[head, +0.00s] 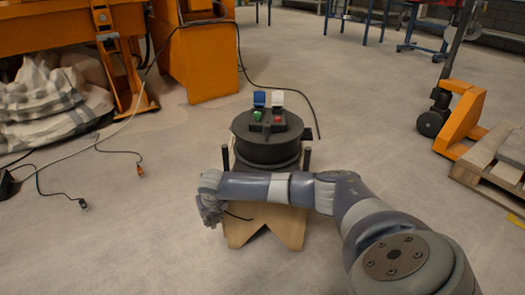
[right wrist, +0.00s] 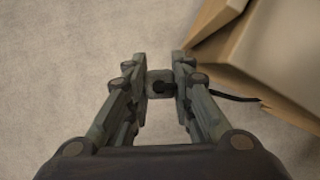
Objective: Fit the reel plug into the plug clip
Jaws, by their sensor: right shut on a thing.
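My right gripper (head: 211,212) is low in front of the left side of the wooden stand in the head view. In the right wrist view its fingers (right wrist: 160,84) are closed on a small grey plug (right wrist: 159,77), taken as the reel plug. A black cable leads from the plug to the right, toward the wood. The fingers partly hide the plug, and floor shows beyond it. The black reel drum (head: 266,145) stands upright behind my right forearm, with blue and white flaps on top. I cannot make out the plug clip. My left gripper is not in view.
The wooden stand (head: 262,224) is beside my gripper. An orange plug (head: 140,170) and a grey plug (head: 83,204) lie on cables across the floor at left. Orange machinery (head: 203,62) stands behind; an orange pallet truck (head: 461,117) and pallet are at right. The front-left floor is clear.

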